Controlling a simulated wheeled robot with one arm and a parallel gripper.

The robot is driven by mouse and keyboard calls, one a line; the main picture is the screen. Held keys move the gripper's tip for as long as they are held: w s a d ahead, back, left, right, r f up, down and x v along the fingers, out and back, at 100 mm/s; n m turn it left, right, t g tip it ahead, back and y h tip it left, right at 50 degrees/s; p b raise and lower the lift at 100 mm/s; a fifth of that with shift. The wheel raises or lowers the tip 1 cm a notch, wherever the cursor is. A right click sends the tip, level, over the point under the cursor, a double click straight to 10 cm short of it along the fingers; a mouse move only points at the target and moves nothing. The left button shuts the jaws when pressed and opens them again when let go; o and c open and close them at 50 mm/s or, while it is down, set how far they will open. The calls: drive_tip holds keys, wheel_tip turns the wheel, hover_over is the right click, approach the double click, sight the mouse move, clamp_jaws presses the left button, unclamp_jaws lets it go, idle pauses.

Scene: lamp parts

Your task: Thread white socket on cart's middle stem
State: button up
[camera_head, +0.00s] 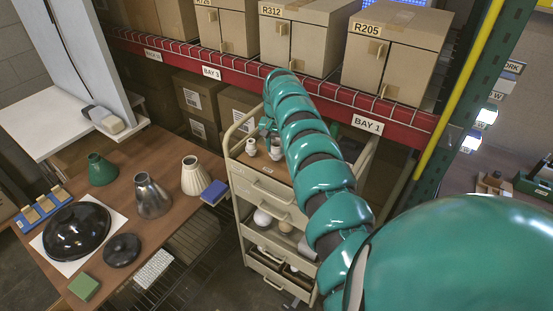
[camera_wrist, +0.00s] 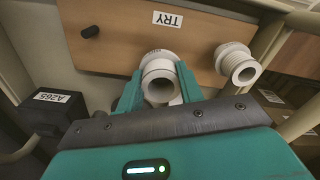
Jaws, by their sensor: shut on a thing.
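My gripper (camera_wrist: 160,72) is shut on a white socket (camera_wrist: 159,65), one teal finger on each side of it. The held socket stands over the brown top of the cart (camera_wrist: 205,47), its open end towards the wrist camera. The middle stem is not visible; the socket and fingers cover the area beneath. I cannot tell whether the socket is on a stem. A second white socket (camera_wrist: 238,62), with ribbed rings, stands to the right, apart from the fingers. A short dark stub (camera_wrist: 90,32) is bare at the upper left. In the head view the beige cart (camera_head: 262,185) stands beneath my arm.
A black box labelled A265 (camera_wrist: 52,110) is at the left in the wrist view. The wooden table (camera_head: 130,215) holds several lamp shades, including a steel one (camera_head: 151,197). A red shelf beam (camera_head: 225,75) with boxes runs behind the cart.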

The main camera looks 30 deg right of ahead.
drive_tip(key=shift+s+a+f, duration=0.15)
drive_tip(key=shift+f, duration=0.2)
